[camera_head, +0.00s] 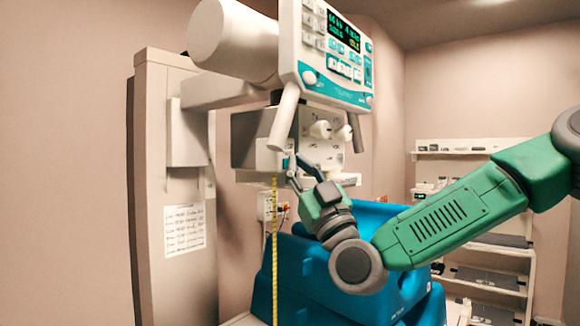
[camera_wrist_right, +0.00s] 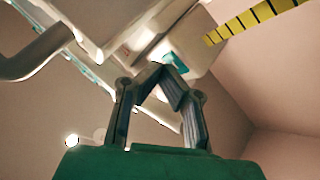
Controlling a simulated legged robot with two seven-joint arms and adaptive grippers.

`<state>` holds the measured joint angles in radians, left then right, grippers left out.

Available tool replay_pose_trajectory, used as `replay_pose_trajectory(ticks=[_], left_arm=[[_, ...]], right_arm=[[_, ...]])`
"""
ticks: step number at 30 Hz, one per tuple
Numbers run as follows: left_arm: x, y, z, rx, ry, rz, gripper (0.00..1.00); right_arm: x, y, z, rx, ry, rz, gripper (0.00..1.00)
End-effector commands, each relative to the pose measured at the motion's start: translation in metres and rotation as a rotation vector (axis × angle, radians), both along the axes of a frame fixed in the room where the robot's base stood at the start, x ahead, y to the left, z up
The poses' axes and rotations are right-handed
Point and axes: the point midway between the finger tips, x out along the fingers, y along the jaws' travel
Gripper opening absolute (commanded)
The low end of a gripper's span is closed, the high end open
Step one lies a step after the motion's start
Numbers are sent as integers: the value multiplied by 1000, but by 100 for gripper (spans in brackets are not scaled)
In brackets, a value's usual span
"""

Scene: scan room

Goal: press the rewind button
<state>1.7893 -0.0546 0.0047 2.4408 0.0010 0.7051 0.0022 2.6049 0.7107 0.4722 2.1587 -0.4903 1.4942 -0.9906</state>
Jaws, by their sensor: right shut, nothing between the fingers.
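A yellow measuring tape (camera_head: 275,240) hangs from a white housing (camera_head: 268,157) below the control panel. In the right wrist view the yellow tape (camera_wrist_right: 250,20) comes out of the same pale housing (camera_wrist_right: 188,38). A small teal part (camera_wrist_right: 174,61), which looks like the button, sits on the housing just beyond my fingertips. My right gripper (camera_head: 291,172) is shut and empty, its fingertips close beside the housing. In the wrist view the right gripper (camera_wrist_right: 160,72) partly overlaps the teal part; I cannot tell whether they touch. My left gripper is not in view.
A control panel (camera_head: 322,85) with a lit display and angled handles (camera_head: 284,118) hangs above my gripper. A pale column (camera_head: 150,190) stands at left. A blue chair-like piece (camera_head: 315,280) is below, and shelves (camera_head: 480,255) stand behind at right.

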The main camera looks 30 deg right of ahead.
Motion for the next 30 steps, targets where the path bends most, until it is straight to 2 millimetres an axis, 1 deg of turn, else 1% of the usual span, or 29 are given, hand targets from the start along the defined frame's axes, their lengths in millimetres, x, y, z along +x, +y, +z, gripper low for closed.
replay_pose_trajectory(ticks=[5,14,23,26,30], left_arm=[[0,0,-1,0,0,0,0],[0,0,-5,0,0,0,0],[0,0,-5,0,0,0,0],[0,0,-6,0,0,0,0],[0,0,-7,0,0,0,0]], right_arm=[[-2,-1,0,1,0,-1,0],[-15,-6,0,1,0,-1,0],[-16,-6,0,0,0,0,0],[-21,-7,1,0,-1,0,0],[-34,-13,1,1,-2,0,0]])
